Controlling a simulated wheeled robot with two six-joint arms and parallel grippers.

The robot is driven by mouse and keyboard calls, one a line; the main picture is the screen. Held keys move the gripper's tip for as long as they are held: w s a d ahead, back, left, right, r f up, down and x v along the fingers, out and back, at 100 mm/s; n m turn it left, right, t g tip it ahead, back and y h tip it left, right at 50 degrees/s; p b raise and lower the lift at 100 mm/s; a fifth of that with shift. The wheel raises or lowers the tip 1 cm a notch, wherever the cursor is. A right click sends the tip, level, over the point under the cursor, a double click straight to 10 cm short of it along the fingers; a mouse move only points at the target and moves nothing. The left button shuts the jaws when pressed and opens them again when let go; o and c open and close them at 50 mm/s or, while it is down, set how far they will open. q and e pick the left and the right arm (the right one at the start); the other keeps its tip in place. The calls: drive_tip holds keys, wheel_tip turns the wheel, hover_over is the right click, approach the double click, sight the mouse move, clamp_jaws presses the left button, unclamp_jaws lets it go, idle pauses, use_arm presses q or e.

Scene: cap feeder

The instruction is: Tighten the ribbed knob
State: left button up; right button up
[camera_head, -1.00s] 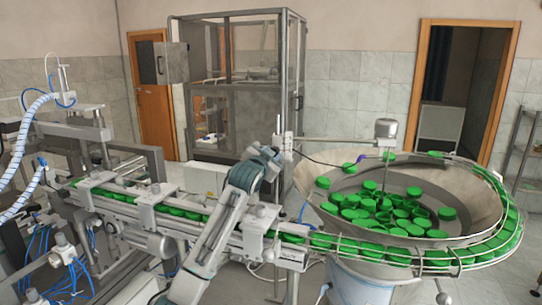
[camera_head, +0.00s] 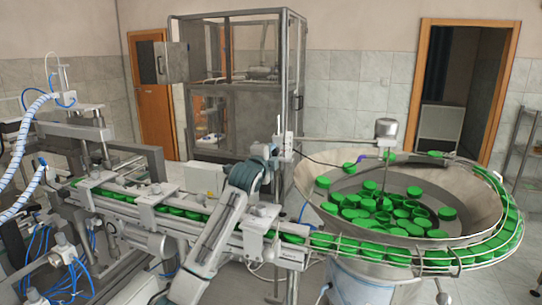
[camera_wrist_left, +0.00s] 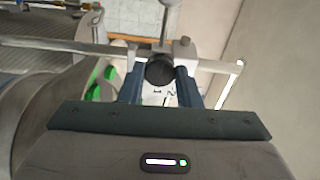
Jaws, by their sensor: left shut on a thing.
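The dark ribbed knob (camera_wrist_left: 160,71) shows in the left wrist view, on a grey clamp block at a metal rod. My left gripper (camera_wrist_left: 158,84) has its two blue fingers on either side of the knob and is shut on it. In the head view my left gripper (camera_head: 276,152) is at the upright post beside the feeder bowl, at the end of my grey arm. The knob is too small and too covered to make out there. My right gripper is in neither view.
A large feeder bowl (camera_head: 456,205) with many green caps stands to the right. A railed conveyor (camera_head: 215,222) with green caps runs below and behind my arm. A framed glass cabinet (camera_head: 240,120) stands behind. A thin horizontal rod (camera_head: 335,139) reaches over the bowl.

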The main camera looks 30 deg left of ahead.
use_arm(q)
drive_tip(key=m, duration=0.3)
drive_tip(key=shift+m, duration=0.4)
drive_tip(key=m, duration=0.4)
drive_tip(key=shift+m, duration=0.3)
drive_tip(key=m, duration=0.5)
drive_tip(key=shift+m, duration=1.5)
drive_tip(key=o, duration=1)
drive_tip(key=shift+s, duration=0.15)
